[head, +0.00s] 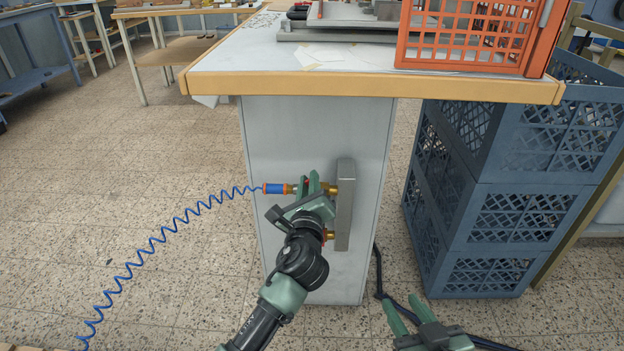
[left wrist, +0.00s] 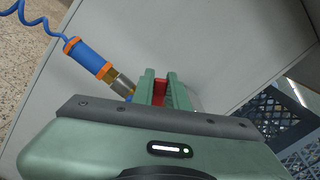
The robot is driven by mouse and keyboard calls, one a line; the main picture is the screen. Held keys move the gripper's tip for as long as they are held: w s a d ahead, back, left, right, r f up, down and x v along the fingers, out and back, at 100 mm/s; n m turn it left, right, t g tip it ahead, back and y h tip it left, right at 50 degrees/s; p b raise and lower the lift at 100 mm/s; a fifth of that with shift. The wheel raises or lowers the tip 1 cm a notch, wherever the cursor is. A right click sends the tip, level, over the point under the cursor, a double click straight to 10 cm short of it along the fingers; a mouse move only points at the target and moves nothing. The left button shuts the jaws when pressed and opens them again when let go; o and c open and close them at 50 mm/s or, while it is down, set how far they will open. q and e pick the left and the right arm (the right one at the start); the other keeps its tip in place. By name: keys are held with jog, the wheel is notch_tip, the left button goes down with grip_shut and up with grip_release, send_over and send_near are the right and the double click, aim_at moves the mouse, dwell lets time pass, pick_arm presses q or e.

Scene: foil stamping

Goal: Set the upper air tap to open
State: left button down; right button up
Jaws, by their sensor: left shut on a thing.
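A grey metal manifold block (head: 345,205) is fixed upright on the pale side panel of the bench. The upper air tap's brass body (head: 331,187) sticks out of it to the left, with a blue and orange hose connector (head: 276,188) in line with it. My left gripper (head: 314,183) is at the upper tap, shut on its red handle (left wrist: 159,90), which shows between the fingers in the left wrist view. The fingers hide most of the handle. The lower tap (head: 330,235) is partly hidden by my left arm. My right gripper (head: 408,312) is open and empty, low at the right.
A coiled blue hose (head: 170,228) runs from the connector down to the lower left. The bench top (head: 345,84) overhangs the panel and bears an orange crate (head: 470,45). Stacked blue crates (head: 510,215) stand to the right. The floor at the left is mostly clear.

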pick_arm(q)
jog(key=shift+a+f, duration=0.1)
dwell(0.4)
jog(key=c, duration=1.4)
grip_release()
jog(key=shift+s, duration=0.15)
